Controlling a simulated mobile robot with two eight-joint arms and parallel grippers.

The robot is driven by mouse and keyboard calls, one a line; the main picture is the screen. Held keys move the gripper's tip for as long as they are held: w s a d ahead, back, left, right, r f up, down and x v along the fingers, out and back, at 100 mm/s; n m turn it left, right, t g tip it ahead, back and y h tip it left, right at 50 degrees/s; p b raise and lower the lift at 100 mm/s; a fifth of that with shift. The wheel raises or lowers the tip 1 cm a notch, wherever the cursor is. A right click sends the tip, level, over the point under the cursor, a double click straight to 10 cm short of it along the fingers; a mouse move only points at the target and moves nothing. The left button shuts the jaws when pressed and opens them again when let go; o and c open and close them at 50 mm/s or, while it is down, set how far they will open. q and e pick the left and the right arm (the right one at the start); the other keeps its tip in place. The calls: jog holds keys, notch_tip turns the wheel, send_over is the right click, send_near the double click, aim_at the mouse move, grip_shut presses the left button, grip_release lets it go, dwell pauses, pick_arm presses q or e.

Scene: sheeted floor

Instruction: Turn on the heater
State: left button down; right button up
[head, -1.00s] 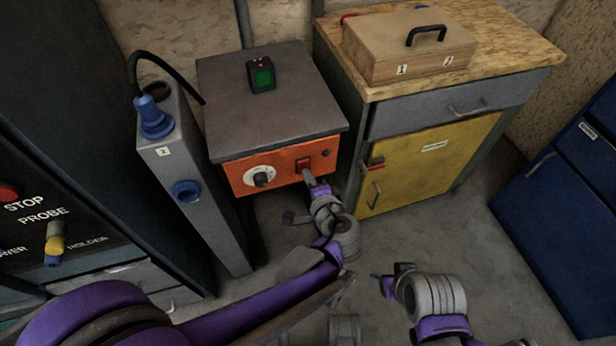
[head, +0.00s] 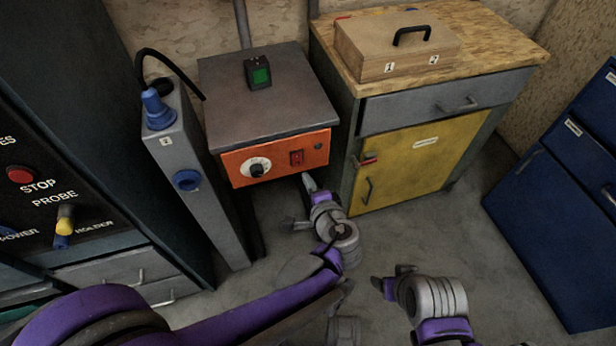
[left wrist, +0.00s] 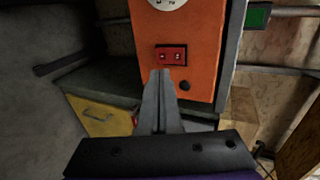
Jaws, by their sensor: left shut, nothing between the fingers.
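The heater (head: 268,105) is a grey box with an orange front panel in the head view. The panel carries a round white dial with a black knob (head: 257,169) and a red rocker switch (head: 297,158). The switch also shows in the left wrist view (left wrist: 171,55), just beyond my fingertips. My left gripper (head: 307,178) is shut and empty, a little below the switch and apart from it in the head view. My right gripper (head: 382,284) is at the lower right, away from the heater; its fingers are too unclear to judge.
A small black device with a green screen (head: 258,74) sits on the heater. A grey post with blue sockets (head: 187,180) stands left of it. A yellow-doored cabinet (head: 415,165) with a wooden case (head: 395,45) stands right. A blue cabinet (head: 560,220) is far right. Floor between is clear.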

pick_arm(q)
jog(key=p+v, duration=0.1)
jog(key=v, duration=0.7)
jog(key=shift+p, duration=0.35)
pick_arm(e)
jog(key=r, duration=0.2)
jog(key=shift+w+a+r, duration=0.15)
jog(key=shift+w+r, duration=0.05)
jog(key=shift+r, duration=0.1)
pick_arm(q)
jog(key=shift+a+r, duration=0.1)
